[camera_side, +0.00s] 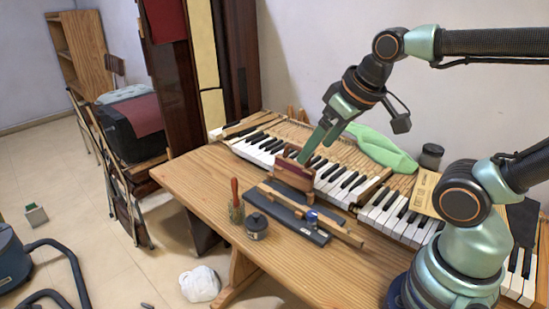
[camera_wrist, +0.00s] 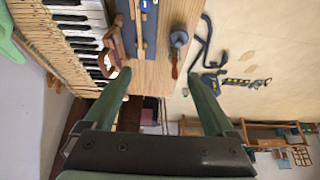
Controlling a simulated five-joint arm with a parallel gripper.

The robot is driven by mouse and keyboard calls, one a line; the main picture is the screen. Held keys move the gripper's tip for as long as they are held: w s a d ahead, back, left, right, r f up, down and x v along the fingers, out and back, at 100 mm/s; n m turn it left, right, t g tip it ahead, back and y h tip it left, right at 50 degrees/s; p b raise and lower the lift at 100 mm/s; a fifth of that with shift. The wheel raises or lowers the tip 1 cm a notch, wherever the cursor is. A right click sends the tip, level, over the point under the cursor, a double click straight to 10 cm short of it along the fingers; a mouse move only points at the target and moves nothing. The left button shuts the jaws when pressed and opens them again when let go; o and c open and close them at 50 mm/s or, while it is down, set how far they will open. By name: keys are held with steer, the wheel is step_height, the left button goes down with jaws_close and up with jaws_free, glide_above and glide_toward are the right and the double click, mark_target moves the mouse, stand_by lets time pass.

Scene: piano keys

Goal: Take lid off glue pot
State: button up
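A small dark pot with a dark lid and knob (camera_side: 256,228) stands on the wooden table near its front edge. It looks like the glue pot, with its lid on. In the wrist view a dark round top (camera_wrist: 179,39) shows to the upper right, apparently the same pot. My gripper (camera_side: 315,150) hangs in the air above the piano keys and a reddish wooden block, up and to the right of the pot. In the wrist view its two green fingers (camera_wrist: 158,76) are spread wide with nothing between them.
A glass jar with a red-handled tool (camera_side: 236,208) stands just left of the pot. A dark board (camera_side: 285,222) with wooden strips and a blue item lies right of it. Keys (camera_side: 260,143), a green cloth (camera_side: 380,150) and a dark-lidded jar (camera_side: 431,156) are behind. The front tabletop is clear.

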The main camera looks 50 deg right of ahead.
steer(key=n+g, duration=0.6)
steer(key=n, duration=1)
glide_above(257, 213)
steer(key=f, duration=1.6)
steer(key=shift+s+a, duration=0.15)
steer(key=shift+a, duration=0.25)
steer(key=shift+d+f, duration=0.2)
steer(key=shift+f, duration=1.15)
steer(key=shift+d+f, duration=0.15)
steer(key=shift+f, duration=1.15)
steer(key=c, duration=1.1)
